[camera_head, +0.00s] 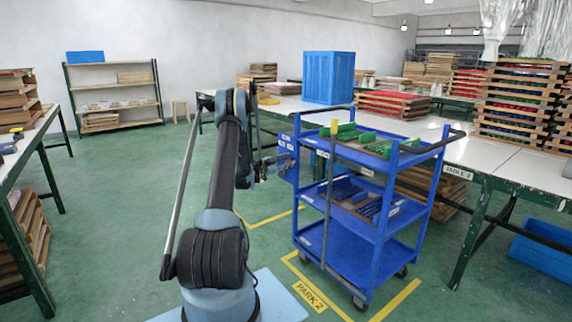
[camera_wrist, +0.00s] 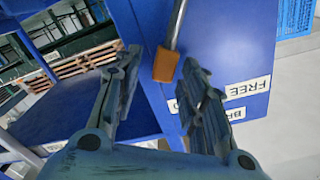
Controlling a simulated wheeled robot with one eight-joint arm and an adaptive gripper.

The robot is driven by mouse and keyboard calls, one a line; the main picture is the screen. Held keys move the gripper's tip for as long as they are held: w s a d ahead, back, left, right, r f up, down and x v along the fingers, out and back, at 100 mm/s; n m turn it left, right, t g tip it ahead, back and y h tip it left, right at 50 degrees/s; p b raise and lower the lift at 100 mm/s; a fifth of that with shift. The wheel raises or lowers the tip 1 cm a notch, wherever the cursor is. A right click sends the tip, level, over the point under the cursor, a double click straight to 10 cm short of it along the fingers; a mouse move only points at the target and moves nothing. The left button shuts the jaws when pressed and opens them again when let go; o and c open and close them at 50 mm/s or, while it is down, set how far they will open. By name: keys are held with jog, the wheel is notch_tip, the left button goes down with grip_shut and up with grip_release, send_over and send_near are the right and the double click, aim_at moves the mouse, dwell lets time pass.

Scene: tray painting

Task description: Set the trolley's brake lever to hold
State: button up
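The blue trolley (camera_head: 352,250) stands in the middle of the head view, to the right of my arm. My gripper (camera_head: 284,162) is at the trolley's left side, by a blue panel (camera_head: 289,143) with small white labels. In the wrist view my gripper (camera_wrist: 160,62) is open, with its two dark fingers apart. A metal lever (camera_wrist: 178,25) with an orange end (camera_wrist: 165,65) reaches between the fingertips. I see no clear contact with either finger. A label reading FREE (camera_wrist: 248,87) is on the blue panel beside it; another label is partly hidden by the right finger.
A rod with a yellow top (camera_head: 334,127) runs down the trolley's near side. Green and blue items lie on its shelves. A white table (camera_head: 500,165) with stacked trays stands behind. Yellow floor lines marked PARK 2 (camera_head: 310,296) surround it. Green floor is clear at left.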

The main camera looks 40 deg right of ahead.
jog(key=a, duration=1.2)
jog(key=shift+s, duration=0.1)
dwell(0.4)
